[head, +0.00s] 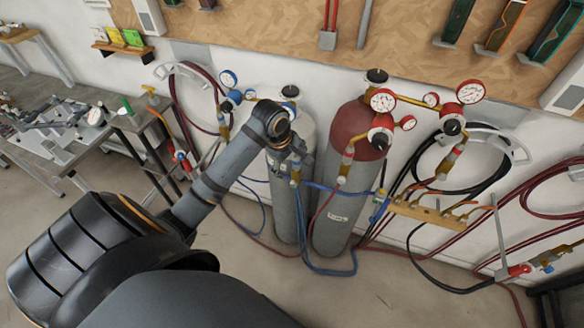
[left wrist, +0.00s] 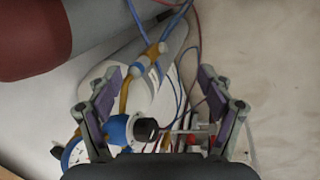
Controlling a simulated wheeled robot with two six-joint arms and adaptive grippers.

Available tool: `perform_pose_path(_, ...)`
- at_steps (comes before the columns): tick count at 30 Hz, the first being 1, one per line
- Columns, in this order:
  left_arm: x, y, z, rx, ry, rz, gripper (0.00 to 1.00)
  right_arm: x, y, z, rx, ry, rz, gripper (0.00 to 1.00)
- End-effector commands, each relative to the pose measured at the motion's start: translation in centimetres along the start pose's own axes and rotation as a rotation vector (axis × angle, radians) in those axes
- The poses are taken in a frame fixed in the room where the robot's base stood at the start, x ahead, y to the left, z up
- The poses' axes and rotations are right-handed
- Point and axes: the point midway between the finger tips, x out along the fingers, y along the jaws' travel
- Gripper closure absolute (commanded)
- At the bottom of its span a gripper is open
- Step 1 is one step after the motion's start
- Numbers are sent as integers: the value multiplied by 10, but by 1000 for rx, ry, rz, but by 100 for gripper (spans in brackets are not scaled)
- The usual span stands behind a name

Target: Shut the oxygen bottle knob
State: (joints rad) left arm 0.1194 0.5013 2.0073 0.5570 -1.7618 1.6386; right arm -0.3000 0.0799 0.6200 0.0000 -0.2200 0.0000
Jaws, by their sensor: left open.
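The oxygen bottle (head: 285,205) is the grey cylinder with blue-rimmed gauges (head: 229,79), standing left of a maroon-topped bottle. A black knob (head: 290,92) shows at its top, just beyond my left wrist. My left gripper (head: 296,160) is in front of the bottle's upper part, and my arm hides much of the regulator. In the left wrist view the gripper (left wrist: 160,100) is open, its two fingers wide apart. A black knob (left wrist: 147,130) on a blue regulator body (left wrist: 119,128) shows between the fingers, low in the picture. Contact cannot be told. My right gripper is not in view.
The maroon-topped bottle (head: 340,195) with red gauges (head: 383,100) stands close on the right. Blue and red hoses hang and lie around both bottles. A workbench (head: 60,150) is at left, and a hose manifold (head: 430,213) is at right. The front floor is open.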

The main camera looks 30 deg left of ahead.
Motion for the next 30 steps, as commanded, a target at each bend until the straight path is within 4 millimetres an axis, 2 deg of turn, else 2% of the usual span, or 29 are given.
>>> perform_pose_path(6,7,-10,8,104,4,1,20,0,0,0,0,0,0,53)
perform_pose_path(14,7,-11,8,109,5,0,20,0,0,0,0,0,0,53)
perform_pose_path(16,16,-13,7,113,3,-2,20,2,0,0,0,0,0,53)
perform_pose_path(17,26,-15,5,120,2,-6,20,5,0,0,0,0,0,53)
perform_pose_path(20,98,-35,-8,184,0,-19,20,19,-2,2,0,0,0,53)
perform_pose_path(21,139,-52,-15,231,5,-29,20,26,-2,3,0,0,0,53)
perform_pose_path(23,201,-86,-24,323,19,-47,20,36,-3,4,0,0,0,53)
perform_pose_path(24,236,-110,-28,388,30,-61,20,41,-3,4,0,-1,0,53)
perform_pose_path(27,298,-167,-30,538,50,-96,20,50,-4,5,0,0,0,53)
perform_pose_path(30,341,-220,-26,668,57,-130,20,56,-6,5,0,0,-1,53)
